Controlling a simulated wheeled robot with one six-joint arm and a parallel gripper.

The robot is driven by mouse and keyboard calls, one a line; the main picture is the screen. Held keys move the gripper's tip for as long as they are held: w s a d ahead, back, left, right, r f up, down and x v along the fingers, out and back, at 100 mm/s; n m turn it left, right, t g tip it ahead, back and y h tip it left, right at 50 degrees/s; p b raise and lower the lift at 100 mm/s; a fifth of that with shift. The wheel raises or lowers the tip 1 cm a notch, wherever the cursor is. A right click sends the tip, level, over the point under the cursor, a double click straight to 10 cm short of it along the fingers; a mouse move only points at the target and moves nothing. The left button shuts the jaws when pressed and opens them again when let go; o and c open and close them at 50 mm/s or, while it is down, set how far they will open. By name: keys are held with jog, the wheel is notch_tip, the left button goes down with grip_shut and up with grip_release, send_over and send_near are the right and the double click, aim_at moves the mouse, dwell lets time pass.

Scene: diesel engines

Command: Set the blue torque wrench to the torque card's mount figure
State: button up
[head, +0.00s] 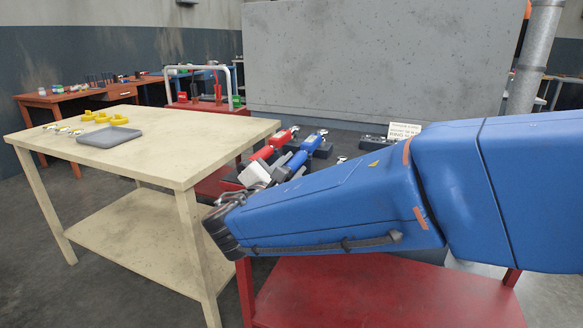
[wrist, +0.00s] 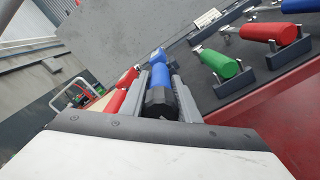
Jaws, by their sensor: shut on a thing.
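The blue torque wrench (head: 303,157) lies on the dark top of a red bench, beside a red wrench (head: 268,150). In the wrist view the blue wrench (wrist: 160,74) points away from me, its black end (wrist: 159,103) between the fingers. My gripper (wrist: 160,92) is shut on that black end. In the head view my gripper (head: 262,176) is partly hidden by my own blue arm. The torque card (head: 403,131) stands at the back of the bench; its print is too small to read. The wrench's scale cannot be read.
In the wrist view a green-handled tool (wrist: 221,64) and a red-handled tool (wrist: 270,32) rest on black blocks to the right. A cream table (head: 200,150) with a grey tray (head: 110,137) stands left. A large grey panel (head: 375,60) rises behind the bench.

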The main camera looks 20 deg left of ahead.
jog(key=shift+m, duration=1.2)
jog(key=o, duration=1)
jog(key=shift+o, duration=0.2)
jog(key=s+a, duration=0.1)
jog(key=s, duration=1.6)
jog(key=shift+s+a, duration=0.2)
